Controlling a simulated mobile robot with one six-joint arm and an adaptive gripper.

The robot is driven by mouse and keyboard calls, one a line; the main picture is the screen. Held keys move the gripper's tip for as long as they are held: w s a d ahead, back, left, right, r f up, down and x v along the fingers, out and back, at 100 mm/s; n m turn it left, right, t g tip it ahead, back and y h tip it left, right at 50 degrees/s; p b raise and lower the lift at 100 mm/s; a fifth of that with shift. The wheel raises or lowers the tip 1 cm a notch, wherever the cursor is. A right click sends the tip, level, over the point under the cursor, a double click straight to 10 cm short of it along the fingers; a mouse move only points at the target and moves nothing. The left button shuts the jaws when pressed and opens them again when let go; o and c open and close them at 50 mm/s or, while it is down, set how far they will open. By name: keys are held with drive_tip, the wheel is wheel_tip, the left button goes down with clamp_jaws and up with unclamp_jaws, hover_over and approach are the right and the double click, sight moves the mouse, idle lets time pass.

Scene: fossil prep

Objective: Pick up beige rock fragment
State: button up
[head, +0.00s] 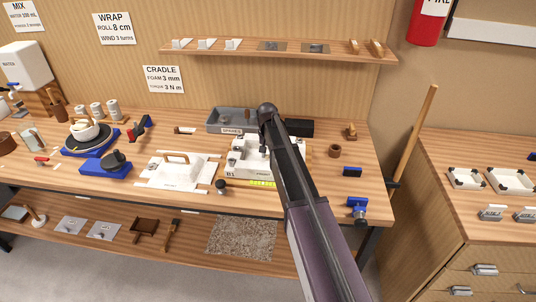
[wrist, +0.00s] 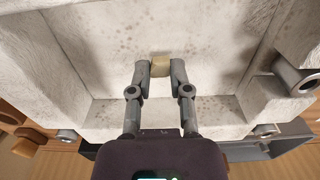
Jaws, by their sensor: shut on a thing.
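In the wrist view a small beige rock fragment (wrist: 160,66) sits between the two fingertips of my gripper (wrist: 160,70). The fingers are shut on it from both sides. Behind it is the speckled off-white floor of a white box (wrist: 62,45); I cannot tell whether the fragment touches that floor. In the head view my arm reaches over the white box (head: 238,158) on the bench and hides my fingertips and the fragment.
A grey tray (head: 222,116) stands behind the white box, with a black box (head: 299,127) to its right. A white block with a wooden handle (head: 178,172) lies to the left. A brown ring (head: 334,151) and a blue clamp (head: 357,207) are to the right. A shelf (head: 280,52) runs above.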

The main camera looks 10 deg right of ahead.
drive_tip(key=shift+r+p, duration=4.3)
drive_tip(key=shift+r, duration=0.25)
drive_tip(key=shift+f+b, duration=1.55)
drive_tip(key=shift+s, duration=0.1)
drive_tip(key=s+r+p, duration=0.3)
drive_tip(key=s, duration=1.5)
drive_tip(key=shift+s+a, duration=0.4)
drive_tip(key=shift+w, duration=0.15)
drive_tip(key=b, duration=0.2)
approach(267, 155)
drive_tip(key=s, duration=0.1)
drive_tip(key=s+f, duration=0.1)
drive_tip(key=s, duration=0.2)
drive_tip(key=shift+a+f, duration=0.3)
drive_tip(key=shift+a, duration=0.05)
